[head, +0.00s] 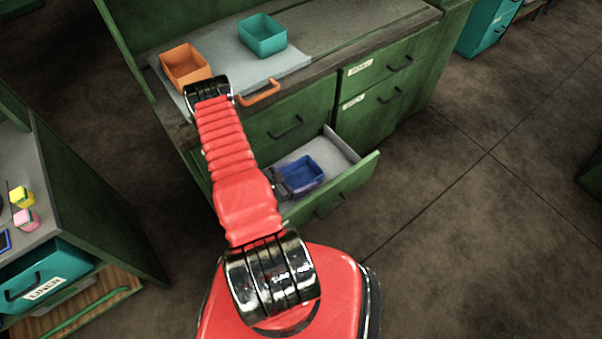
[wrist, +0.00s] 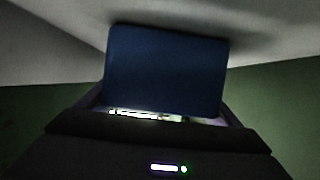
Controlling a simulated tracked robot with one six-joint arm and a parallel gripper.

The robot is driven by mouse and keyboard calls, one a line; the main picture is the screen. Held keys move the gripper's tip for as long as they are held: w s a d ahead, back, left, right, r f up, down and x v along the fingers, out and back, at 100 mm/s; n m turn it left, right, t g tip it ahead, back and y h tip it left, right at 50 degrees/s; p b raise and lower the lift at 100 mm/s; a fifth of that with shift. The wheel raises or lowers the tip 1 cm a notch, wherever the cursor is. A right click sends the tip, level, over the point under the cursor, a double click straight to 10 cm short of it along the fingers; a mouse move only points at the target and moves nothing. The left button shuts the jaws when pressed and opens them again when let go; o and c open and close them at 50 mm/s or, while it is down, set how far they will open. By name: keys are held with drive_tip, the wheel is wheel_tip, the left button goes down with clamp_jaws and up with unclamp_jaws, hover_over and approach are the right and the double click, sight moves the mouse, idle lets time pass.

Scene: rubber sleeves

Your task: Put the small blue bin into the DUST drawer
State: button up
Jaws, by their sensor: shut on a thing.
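The small blue bin (head: 302,172) is inside an open lower green drawer (head: 360,180) of the workbench, on its pale floor or just above it; I cannot tell which. My gripper (head: 280,187) reaches into the drawer from the left and is shut on the bin's near left side. In the wrist view the blue bin (wrist: 165,72) fills the middle, held at the gripper (wrist: 165,115), with pale drawer surfaces around it. I can read no label on this drawer's front.
On the bench top, an orange bin (head: 185,68) and a teal bin (head: 263,36) stand on a pale mat. Closed labelled drawers (head: 372,85) are to the right. A cabinet with a LINEN drawer (head: 45,280) is at left.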

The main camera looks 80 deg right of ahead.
drive_tip(key=o, duration=1)
drive_tip(key=shift+v, duration=6)
drive_tip(key=shift+w, duration=0.1)
drive_tip(key=shift+w, duration=0.1)
